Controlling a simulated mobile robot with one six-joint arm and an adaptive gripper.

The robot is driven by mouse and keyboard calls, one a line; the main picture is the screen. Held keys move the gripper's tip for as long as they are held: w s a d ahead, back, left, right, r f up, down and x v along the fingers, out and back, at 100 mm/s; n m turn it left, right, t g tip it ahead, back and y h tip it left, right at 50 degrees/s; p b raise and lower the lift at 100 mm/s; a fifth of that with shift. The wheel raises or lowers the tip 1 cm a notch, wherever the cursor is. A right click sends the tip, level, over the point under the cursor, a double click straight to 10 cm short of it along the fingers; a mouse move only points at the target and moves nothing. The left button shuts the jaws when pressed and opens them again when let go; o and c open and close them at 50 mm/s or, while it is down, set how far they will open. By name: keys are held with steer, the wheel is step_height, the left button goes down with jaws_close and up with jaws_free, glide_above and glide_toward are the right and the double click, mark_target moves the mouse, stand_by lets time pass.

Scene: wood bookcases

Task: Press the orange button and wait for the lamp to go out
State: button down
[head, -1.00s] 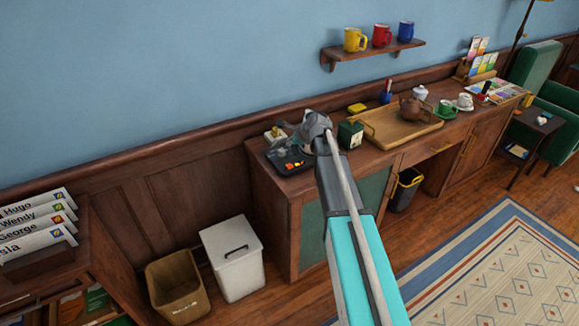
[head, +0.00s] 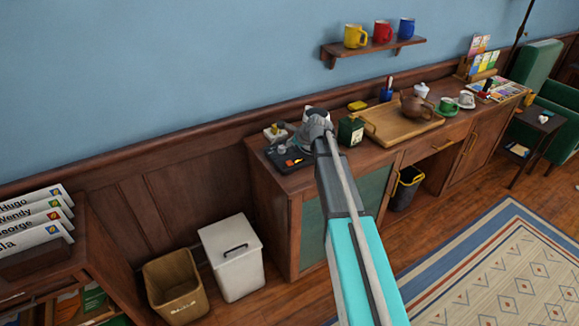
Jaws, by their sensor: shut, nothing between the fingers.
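A dark panel (head: 281,158) with small coloured parts lies on the left end of the wooden cabinet top. A small orange-red spot (head: 295,162) shows on it, which looks like the orange button; it is too small to tell if it is pressed. My gripper (head: 302,143) is over the back right part of the panel, its fingers shut and pointing down and left. Whether it touches the panel cannot be told. A small pale box with a yellowish top (head: 275,132) stands behind the panel. I cannot make out which thing is the lamp, or whether it is lit.
A dark green tin (head: 351,131) stands close to the right of my gripper. Beyond it are a wooden tray (head: 375,133) with a brown teapot (head: 417,107), and cups. A shelf (head: 375,49) with mugs hangs above. A white bin (head: 232,262) and brown bin (head: 175,287) stand on the floor.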

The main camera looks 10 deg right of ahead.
mark_target(291, 163)
steer(key=shift+f+b, duration=2.85)
steer(key=shift+f, duration=0.35)
steer(key=shift+f+b, duration=0.85)
steer(key=shift+b, duration=0.05)
steer(key=shift+r, duration=0.1)
stand_by(0.5)
steer(key=shift+r+p, duration=0.8)
steer(key=shift+p, duration=0.15)
steer(key=shift+r+p, duration=2.5)
